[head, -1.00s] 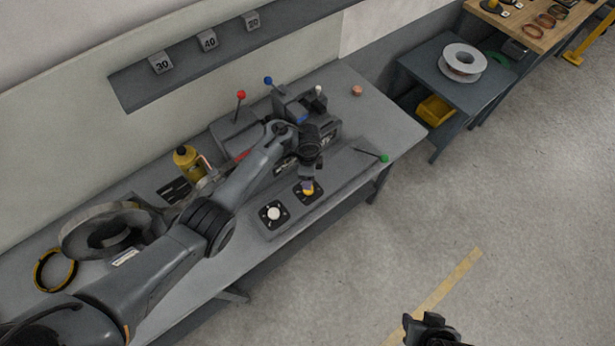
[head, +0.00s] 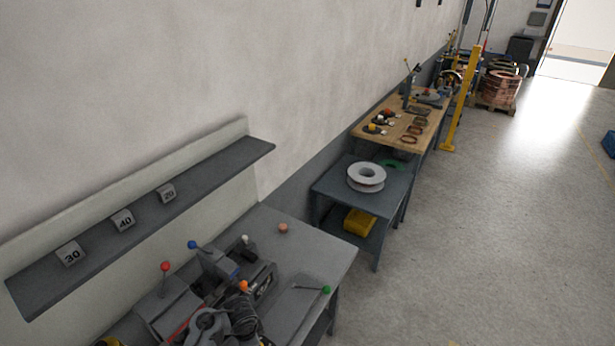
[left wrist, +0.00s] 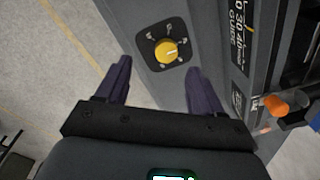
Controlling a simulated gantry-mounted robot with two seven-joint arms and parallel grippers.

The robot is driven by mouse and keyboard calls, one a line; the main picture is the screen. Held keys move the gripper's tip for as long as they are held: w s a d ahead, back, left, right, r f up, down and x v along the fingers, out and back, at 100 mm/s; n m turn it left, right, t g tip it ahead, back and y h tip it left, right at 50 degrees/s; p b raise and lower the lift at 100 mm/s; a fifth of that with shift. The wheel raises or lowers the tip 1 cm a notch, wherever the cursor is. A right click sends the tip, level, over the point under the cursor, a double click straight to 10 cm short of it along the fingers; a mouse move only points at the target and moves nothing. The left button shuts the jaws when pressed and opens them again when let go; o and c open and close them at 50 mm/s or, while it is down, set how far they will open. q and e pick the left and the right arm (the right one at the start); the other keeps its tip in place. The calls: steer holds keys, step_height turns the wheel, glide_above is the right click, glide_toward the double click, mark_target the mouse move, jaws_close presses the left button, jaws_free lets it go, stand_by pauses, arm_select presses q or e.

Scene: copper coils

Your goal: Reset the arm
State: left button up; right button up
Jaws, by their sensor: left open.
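In the left wrist view my left gripper (left wrist: 160,82) is open and empty. Its two dark fingers are spread on either side of a yellow rotary knob (left wrist: 166,52) on a black dial plate, and nothing is held between them. Whether the fingertips are clear of the panel is hard to tell. In the head view part of my left arm shows at the bottom, over the machine (head: 262,285) on the grey bench (head: 318,252); its gripper cannot be made out there. My right gripper is not in view.
An orange knob (left wrist: 276,105) is near the gripper's right. A wall shelf (head: 150,215) holds numbered blocks. Open floor (head: 480,250) lies to the right.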

arm_select(q)
steer(key=s+a+r+n+t+p, duration=0.1)
steer(key=s+r+n, duration=0.4)
steer(key=s, duration=0.9)
steer(key=s+a+r+n+t+p, duration=0.1)
steer(key=s+a+r+n+p, duration=0.2)
steer(key=s+r, duration=0.9)
steer(key=s+n, duration=0.2)
steer(key=shift+s+n+t+p, duration=0.3)
steer(key=shift+s+t, duration=0.05)
steer(key=shift+t, duration=0.05)
steer(key=shift+r, duration=0.1)
